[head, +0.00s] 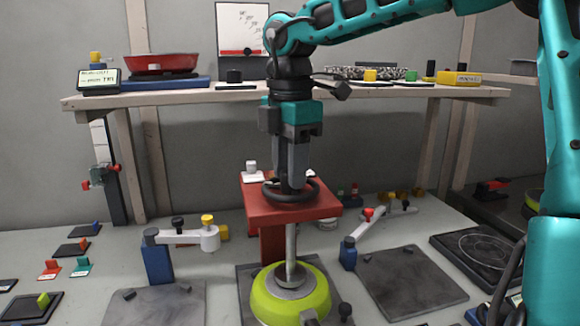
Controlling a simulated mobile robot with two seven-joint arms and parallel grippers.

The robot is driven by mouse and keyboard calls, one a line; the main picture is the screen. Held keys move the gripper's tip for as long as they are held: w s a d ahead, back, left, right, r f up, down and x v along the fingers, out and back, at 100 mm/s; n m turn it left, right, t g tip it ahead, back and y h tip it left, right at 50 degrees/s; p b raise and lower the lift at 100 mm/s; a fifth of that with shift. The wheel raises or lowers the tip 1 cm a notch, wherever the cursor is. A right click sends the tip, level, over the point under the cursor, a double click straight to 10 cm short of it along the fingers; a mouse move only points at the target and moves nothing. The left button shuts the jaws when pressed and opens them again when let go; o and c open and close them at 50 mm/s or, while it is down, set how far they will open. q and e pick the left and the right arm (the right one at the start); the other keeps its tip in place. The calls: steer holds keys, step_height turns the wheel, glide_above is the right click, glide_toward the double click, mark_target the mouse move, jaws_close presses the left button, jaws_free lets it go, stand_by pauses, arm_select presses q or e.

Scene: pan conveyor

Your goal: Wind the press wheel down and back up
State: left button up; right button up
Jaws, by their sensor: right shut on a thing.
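The red press (258,212) stands in the middle of the bench. Its dark press wheel (306,194) lies flat on top. My right gripper (291,188) points straight down from above and is shut on the wheel, its fingers hiding part of the ring and the hub. A metal press shaft (291,245) runs down from the press to a grey disc on the lime-green pan (311,283). The disc appears to touch the pan. My left gripper is not in view.
A wooden shelf (200,98) behind holds a red pan (162,64) on a blue base and small items. Swing-arm fixtures stand left (156,257) and right (348,253) of the press. A grey plate (412,283) at right is bare. A dark hob (480,253) sits farther right.

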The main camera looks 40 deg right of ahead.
steer(key=m, duration=0.5)
steer(key=shift+w+m, duration=0.1)
steer(key=shift+m, duration=2.4)
steer(key=o, duration=1)
steer(key=shift+o, duration=0.2)
step_height(320, 180, up, 13)
steer(key=p, duration=0.2)
steer(key=shift+p, duration=0.35)
